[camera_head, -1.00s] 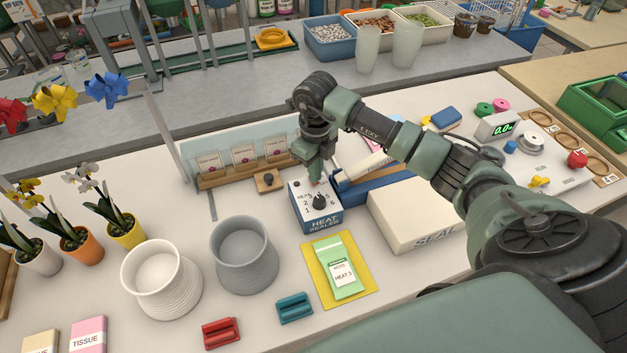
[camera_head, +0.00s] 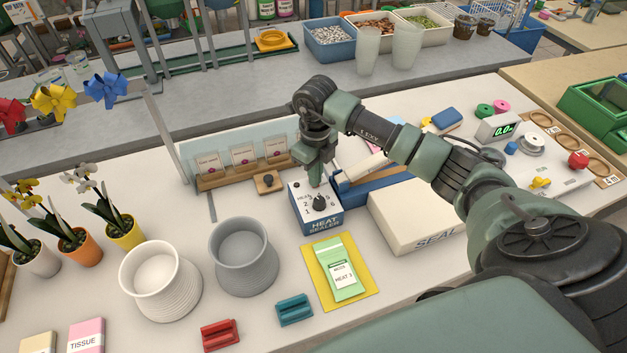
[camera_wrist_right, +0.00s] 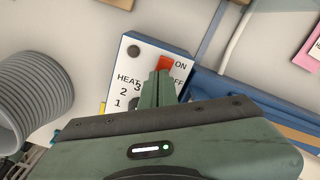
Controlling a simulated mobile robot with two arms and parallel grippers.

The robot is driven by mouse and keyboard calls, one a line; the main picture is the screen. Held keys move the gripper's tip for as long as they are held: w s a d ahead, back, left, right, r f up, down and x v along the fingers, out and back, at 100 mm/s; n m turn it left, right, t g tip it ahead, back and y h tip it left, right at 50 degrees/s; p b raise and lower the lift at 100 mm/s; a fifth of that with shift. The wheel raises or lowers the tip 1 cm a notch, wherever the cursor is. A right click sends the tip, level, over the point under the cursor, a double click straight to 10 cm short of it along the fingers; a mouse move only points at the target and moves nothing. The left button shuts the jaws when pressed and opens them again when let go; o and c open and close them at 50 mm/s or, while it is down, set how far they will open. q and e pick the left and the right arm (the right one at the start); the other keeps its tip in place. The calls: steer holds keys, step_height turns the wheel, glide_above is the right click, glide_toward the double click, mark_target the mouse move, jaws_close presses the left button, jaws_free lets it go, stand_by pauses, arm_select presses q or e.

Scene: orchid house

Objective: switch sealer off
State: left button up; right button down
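The heat sealer box (camera_head: 318,218) is white on top with a blue front, in the middle of the bench. Its black dial (camera_head: 320,203) shows in the head view. In the right wrist view, the red switch (camera_wrist_right: 165,62) is beside the ON label; OFF is printed nearer my gripper. My right gripper (camera_wrist_right: 158,82) has its fingertips together, over the sealer's top and right by the switch. They hide the switch's near part and much of the dial. Whether they touch the switch is unclear. The right gripper (camera_head: 316,180) points down in the head view. My left gripper is not in view.
A wooden card rack (camera_head: 245,173) stands behind the sealer. A white SEAL box (camera_head: 415,215) and blue bar (camera_head: 378,189) lie to its right. A grey pot (camera_head: 244,260) stands front left; a green packet (camera_head: 343,270) lies on a yellow mat in front.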

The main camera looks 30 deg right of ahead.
steer(key=shift+r+p, duration=0.4)
steer(key=shift+r, duration=0.4)
steer(key=shift+r+p, duration=1.55)
steer(key=shift+r, duration=1)
